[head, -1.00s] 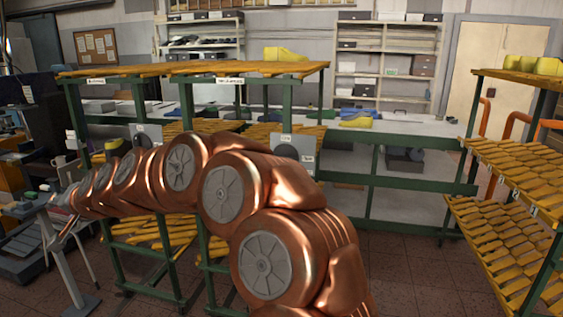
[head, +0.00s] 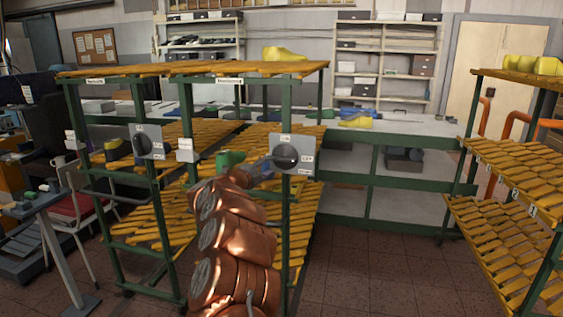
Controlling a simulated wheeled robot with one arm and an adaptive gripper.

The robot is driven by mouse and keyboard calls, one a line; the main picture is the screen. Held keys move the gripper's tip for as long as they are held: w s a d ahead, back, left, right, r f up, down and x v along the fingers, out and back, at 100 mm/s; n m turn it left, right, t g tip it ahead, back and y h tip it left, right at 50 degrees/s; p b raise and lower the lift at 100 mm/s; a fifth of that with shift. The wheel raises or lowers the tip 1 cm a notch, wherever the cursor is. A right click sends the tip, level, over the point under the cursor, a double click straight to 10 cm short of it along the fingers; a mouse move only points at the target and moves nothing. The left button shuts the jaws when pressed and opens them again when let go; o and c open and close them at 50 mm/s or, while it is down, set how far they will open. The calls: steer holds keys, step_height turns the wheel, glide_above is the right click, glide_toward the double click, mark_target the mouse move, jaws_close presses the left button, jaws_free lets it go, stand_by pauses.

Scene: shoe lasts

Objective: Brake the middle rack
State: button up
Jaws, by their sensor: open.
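The middle rack (head: 190,70) has a green frame and yellow slatted shelves. On its front right post is a grey plate with a round black knob (head: 288,157); small white labels sit above it and to its right, too small to read. My copper arm rises from the bottom of the view. My gripper (head: 268,167) is at its far end, small and partly hidden by the arm, just left of the knob. It is open. Whether it touches the knob or plate I cannot tell.
The left rack carries a similar knob plate (head: 147,141). A green object (head: 230,158) shows just behind my arm. Another slatted rack (head: 505,150) stands at the right. A long grey bench (head: 400,128) runs behind. The tiled floor (head: 390,275) at front right is clear.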

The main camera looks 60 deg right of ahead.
mark_target(282, 160)
steer(key=shift+s+d+p, duration=0.15)
steer(key=shift+d+p, duration=0.4)
steer(key=shift+d, duration=0.9)
steer(key=shift+s+d+p, duration=0.15)
steer(key=shift+d+p, duration=0.35)
steer(key=shift+d, duration=0.9)
steer(key=shift+d+p, duration=0.35)
steer(key=shift+d, duration=0.7)
steer(key=shift+f, duration=0.1)
jaws_close()
